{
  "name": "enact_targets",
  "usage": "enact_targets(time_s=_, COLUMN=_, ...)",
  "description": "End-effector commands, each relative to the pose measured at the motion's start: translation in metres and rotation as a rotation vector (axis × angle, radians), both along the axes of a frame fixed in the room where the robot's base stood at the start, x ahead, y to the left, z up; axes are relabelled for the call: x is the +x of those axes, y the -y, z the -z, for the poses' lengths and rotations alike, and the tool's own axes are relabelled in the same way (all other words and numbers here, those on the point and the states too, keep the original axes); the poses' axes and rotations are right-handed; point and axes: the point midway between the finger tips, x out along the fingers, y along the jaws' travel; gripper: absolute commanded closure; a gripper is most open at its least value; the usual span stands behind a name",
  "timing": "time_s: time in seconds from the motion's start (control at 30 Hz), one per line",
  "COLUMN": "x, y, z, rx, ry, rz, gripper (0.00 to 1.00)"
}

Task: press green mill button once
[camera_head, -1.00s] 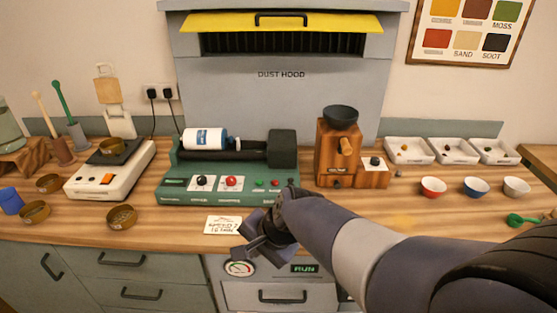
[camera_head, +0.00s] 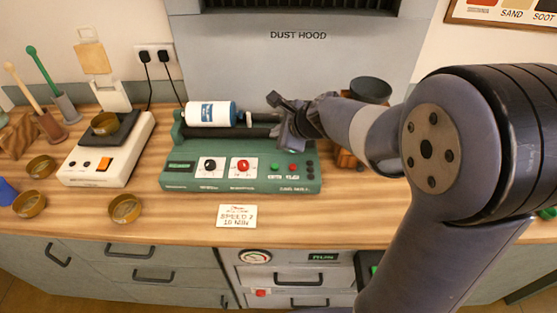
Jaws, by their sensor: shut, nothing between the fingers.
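The green mill (camera_head: 200,182) stands on the wooden counter, with a white bottle with a blue label (camera_head: 209,114) lying on its rollers. Its front panel has a black knob (camera_head: 210,165), a large red knob (camera_head: 243,165), a small green button (camera_head: 274,165) and a small red button (camera_head: 293,167) to the right. My gripper (camera_head: 277,116) is shut and empty. It shows above and behind the small buttons, in front of the mill's dark right-hand housing, which it mostly hides. I see no contact with the green button.
A card reading about speed 2 (camera_head: 237,216) lies in front of the mill. A balance (camera_head: 103,160) and brass sieves (camera_head: 125,208) are to the left. My arm hides most of the wooden grinder with its dark bowl (camera_head: 370,90) at right.

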Motion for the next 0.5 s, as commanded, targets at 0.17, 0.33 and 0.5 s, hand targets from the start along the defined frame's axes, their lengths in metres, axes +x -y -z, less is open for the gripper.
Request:
enact_targets(time_s=0.17, x=0.000, y=0.000, z=0.000, rx=-0.001, ry=0.000, rz=-0.002, gripper=1.00)
enact_targets(time_s=0.33, x=0.000, y=0.000, z=0.005, rx=-0.002, ry=0.001, rz=-0.003, gripper=1.00)
enact_targets(time_s=0.5, x=-0.001, y=0.000, z=0.018, rx=-0.002, ry=0.001, rz=-0.003, gripper=1.00)
